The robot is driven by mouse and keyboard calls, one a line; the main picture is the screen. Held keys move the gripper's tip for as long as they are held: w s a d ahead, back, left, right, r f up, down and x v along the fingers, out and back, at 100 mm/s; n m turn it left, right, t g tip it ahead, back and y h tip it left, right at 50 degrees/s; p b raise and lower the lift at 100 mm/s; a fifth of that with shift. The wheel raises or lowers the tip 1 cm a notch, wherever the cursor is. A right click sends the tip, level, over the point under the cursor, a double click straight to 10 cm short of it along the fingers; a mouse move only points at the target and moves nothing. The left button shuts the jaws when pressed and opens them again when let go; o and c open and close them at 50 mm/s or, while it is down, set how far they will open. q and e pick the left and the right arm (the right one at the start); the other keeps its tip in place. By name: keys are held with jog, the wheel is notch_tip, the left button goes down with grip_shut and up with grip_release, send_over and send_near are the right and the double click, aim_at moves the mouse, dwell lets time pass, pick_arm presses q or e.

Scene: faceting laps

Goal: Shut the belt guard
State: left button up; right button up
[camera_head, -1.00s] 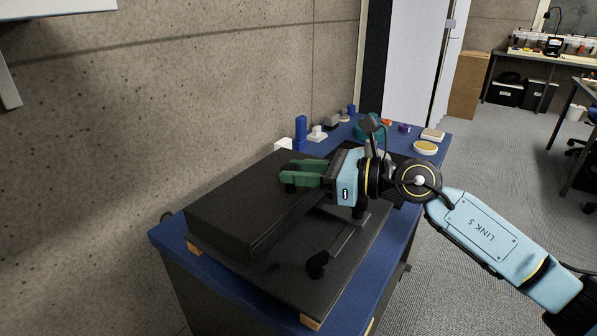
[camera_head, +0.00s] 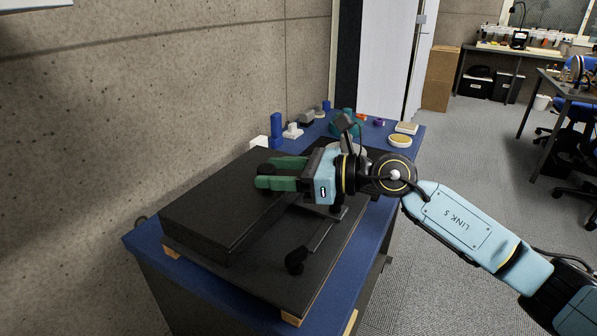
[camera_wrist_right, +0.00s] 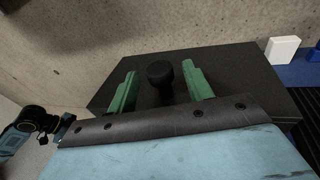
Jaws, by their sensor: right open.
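The belt guard (camera_head: 213,190) is a broad black box-like cover lying low over a black base plate (camera_head: 275,283) on the blue bench. A round black knob (camera_wrist_right: 160,73) stands on its top; it also shows in the head view (camera_head: 262,169). My right gripper (camera_head: 260,175) has its green fingers open, one on each side of the knob. In the wrist view its fingers (camera_wrist_right: 158,88) stand apart from the knob with gaps on both sides. Whether the guard is fully down cannot be told. My left gripper's fingers do not show.
A black lever with a knobbed end (camera_head: 296,260) lies at the guard's right. Behind stand a blue block (camera_head: 276,125), a white block (camera_wrist_right: 282,49) and a round yellow-topped disc (camera_head: 400,140).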

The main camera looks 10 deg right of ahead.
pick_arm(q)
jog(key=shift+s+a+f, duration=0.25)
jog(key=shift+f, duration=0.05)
pick_arm(e)
jog(key=v, duration=1.3)
